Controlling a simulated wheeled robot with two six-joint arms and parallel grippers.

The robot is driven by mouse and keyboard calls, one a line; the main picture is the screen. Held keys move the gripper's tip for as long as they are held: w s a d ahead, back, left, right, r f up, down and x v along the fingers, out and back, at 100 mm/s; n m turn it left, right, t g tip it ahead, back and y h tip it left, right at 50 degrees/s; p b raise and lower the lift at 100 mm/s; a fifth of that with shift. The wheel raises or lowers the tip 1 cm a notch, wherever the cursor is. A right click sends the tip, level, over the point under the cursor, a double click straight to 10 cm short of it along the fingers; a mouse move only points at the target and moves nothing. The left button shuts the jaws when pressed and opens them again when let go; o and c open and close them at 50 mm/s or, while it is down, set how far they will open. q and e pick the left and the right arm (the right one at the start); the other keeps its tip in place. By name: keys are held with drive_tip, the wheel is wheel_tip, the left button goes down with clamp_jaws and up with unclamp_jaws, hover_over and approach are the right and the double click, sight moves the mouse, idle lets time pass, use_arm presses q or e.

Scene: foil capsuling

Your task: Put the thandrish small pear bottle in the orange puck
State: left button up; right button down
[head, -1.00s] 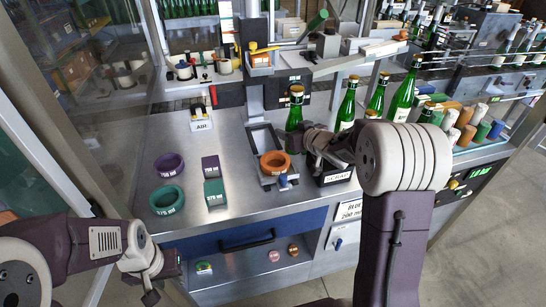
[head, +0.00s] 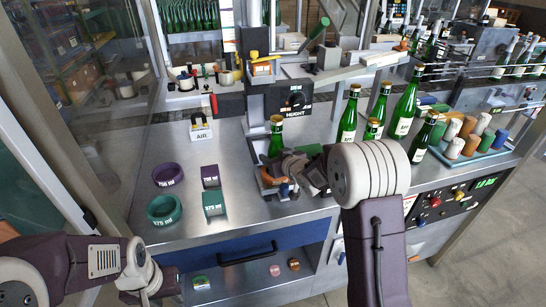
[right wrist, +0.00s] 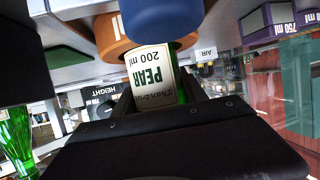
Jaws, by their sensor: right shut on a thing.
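The small green pear bottle (head: 277,128) is upright in my right gripper (head: 287,165), which is shut around its body. In the right wrist view the bottle's label (right wrist: 152,78) reads Thandrish PEAR 200 ml, upside down. The orange puck (head: 266,181) is directly below the bottle, partly hidden by my gripper.
A purple ring (head: 167,174) and a teal ring (head: 164,209) lie left, beside a purple block (head: 210,175) and a teal block (head: 214,203). Several green bottles (head: 404,112) stand to the right. The height unit (head: 290,101) stands just behind the puck.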

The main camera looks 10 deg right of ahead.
drive_tip(key=shift+f, duration=0.2)
drive_tip(key=c, duration=0.6)
unclamp_jaws()
drive_tip(key=shift+r, duration=0.2)
drive_tip(key=shift+s+r, duration=0.1)
drive_tip(key=shift+s, duration=0.1)
drive_tip(key=v, duration=1.1)
drive_tip(key=shift+s+d+r+p, duration=0.1)
drive_tip(key=shift+s+p, duration=0.2)
drive_tip(key=shift+p, duration=0.05)
